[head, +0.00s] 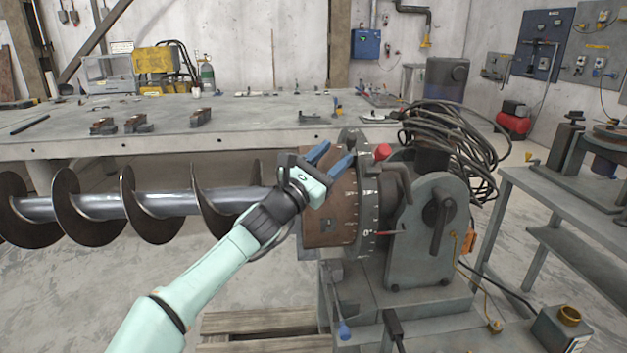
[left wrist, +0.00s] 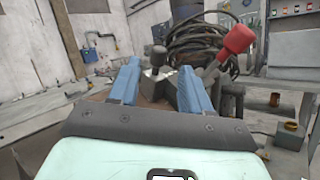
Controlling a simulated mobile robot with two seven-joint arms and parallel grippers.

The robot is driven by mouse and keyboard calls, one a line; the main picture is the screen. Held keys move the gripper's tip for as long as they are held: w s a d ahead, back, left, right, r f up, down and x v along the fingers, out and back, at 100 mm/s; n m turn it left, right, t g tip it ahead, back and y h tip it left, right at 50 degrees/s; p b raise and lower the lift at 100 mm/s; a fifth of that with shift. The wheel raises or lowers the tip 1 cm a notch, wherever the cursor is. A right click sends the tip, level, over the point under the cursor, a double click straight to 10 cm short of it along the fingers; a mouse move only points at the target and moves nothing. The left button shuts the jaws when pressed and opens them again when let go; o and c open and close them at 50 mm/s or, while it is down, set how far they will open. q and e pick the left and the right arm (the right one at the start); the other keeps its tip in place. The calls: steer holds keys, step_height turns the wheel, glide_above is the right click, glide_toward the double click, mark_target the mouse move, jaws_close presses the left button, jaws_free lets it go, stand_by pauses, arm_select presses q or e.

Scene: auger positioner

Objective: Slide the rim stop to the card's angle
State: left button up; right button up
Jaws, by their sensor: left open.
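The positioner's graduated disc (head: 370,205) stands upright at the end of the auger (head: 150,203). A dark grey block (head: 353,137) sits at the top of its rim; it looks like the rim stop. In the left wrist view a black-knobbed piece (left wrist: 158,58) shows between the fingers, probably this stop. A red knob (head: 383,152) is just right of the disc; it also shows in the left wrist view (left wrist: 237,38). My left gripper (head: 332,158) is open, its blue fingers beside the top of the rim. I cannot tell if they touch anything. I cannot make out the card's angle.
The grey headstock (head: 430,230) with a black crank stands right of the disc. Coiled black cables (head: 455,140) lie behind it. A long workbench (head: 250,112) crosses the back. A side table (head: 560,190) stands at the right.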

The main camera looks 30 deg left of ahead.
arm_select(q)
steer(key=shift+v, duration=3)
